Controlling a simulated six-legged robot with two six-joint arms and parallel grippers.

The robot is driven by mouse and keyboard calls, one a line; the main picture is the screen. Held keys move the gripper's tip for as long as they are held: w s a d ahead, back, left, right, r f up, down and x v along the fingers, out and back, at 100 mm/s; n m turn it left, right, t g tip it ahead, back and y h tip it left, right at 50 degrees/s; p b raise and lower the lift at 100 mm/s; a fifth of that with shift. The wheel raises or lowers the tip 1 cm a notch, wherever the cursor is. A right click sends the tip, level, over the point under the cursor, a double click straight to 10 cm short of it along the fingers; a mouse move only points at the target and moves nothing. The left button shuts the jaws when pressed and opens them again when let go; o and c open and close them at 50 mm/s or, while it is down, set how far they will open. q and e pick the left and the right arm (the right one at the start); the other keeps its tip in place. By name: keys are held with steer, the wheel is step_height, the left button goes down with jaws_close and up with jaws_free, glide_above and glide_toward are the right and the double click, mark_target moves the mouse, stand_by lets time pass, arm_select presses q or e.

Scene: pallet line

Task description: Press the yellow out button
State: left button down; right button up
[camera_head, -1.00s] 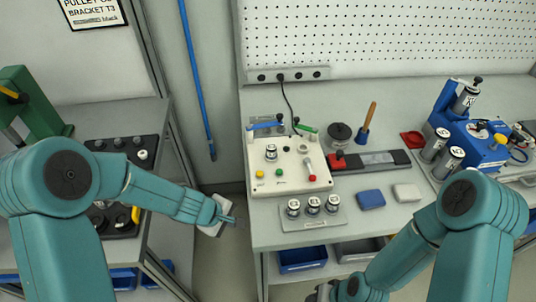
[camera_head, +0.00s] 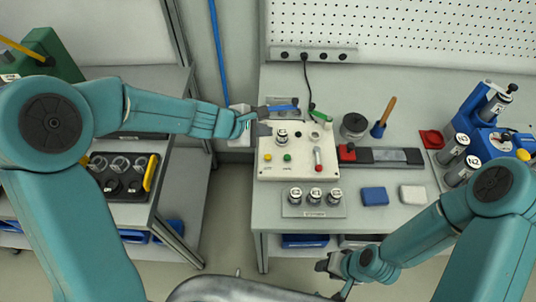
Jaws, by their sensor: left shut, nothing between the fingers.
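The yellow button (camera_head: 267,157) is a small round cap on the front left of a white control box (camera_head: 298,172) on the bench. A green button (camera_head: 287,157) sits just to its right. My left gripper (camera_head: 264,128) is shut and empty at the box's back left corner, behind the yellow button and apart from it. The button is in plain view. My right gripper (camera_head: 335,275) is low in front of the bench, partly hidden by its own arm, and its jaws are not clear.
A blue lever (camera_head: 283,107) and a green lever (camera_head: 320,115) stand at the box's back edge. Labelled cylinders (camera_head: 315,195) stand on a plate in front. A blue block (camera_head: 374,196) lies to the right.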

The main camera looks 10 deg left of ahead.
mark_target(265, 158)
arm_select(q)
steer(key=f+b, duration=0.2)
steer(key=f, duration=0.1)
steer(key=f+b, duration=0.5)
steer(key=shift+w+d+f+b, duration=0.25)
steer(key=shift+w+f+b, duration=0.05)
steer(key=shift+w+f, duration=0.1)
steer(key=shift+f, duration=0.15)
steer(key=shift+s+a, duration=0.1)
steer(key=shift+s, duration=0.1)
steer(key=shift+w, duration=0.1)
stand_by(1.1)
